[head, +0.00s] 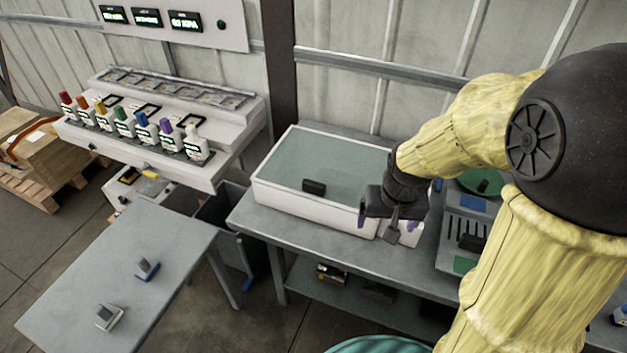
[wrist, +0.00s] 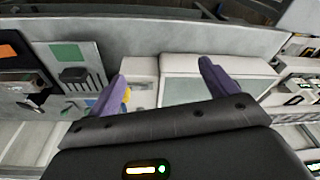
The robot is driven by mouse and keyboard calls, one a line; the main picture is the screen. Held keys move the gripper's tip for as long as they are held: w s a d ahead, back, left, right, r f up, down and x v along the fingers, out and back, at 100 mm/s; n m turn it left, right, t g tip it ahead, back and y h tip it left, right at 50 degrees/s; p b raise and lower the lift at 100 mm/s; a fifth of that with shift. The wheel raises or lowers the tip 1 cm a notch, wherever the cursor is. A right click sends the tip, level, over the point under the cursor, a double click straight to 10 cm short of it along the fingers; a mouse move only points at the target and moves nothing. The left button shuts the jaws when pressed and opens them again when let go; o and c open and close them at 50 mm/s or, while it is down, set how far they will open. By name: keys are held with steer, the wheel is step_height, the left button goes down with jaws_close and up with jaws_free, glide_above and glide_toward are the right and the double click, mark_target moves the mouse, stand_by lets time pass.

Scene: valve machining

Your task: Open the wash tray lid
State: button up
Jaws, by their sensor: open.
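The wash tray (head: 308,208) is a white rectangular box on the grey bench. Its greenish, see-through lid (head: 335,165) lies flat across the top. A small black handle (head: 313,187) sits at the lid's front edge. My gripper (head: 387,224) is open and empty, beside the tray's front right corner and to the right of the handle. In the wrist view my gripper's purple fingers (wrist: 163,70) are spread apart. The tray (wrist: 222,66) and part of its lid (wrist: 182,90) show beyond them; the handle is not visible there.
A small white container (head: 410,236) stands right of the tray, close to my gripper. Farther right is a grey fixture panel (head: 455,240). A rack of coloured bottles (head: 140,130) stands at left. A grey table (head: 125,260) with two small parts is at front left.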

steer(key=w+a+r+m+g+p, duration=0.1)
steer(key=w+a+r+p, duration=0.15)
steer(key=w, duration=0.35)
steer(key=w+a+r+p, duration=0.1)
steer(key=w+a+r, duration=0.1)
steer(key=w+a, duration=0.3)
steer(key=r+m+g+p, duration=0.1)
steer(key=m+p, duration=0.1)
steer(key=p, duration=0.1)
glide_above(314, 182)
steer(key=shift+s+r, duration=0.1)
step_height(314, 182, down, 17)
steer(key=p, duration=0.4)
steer(key=shift+f+p, duration=0.2)
steer(key=shift+p, duration=0.15)
steer(key=shift+r, duration=0.1)
steer(key=c, duration=1.4)
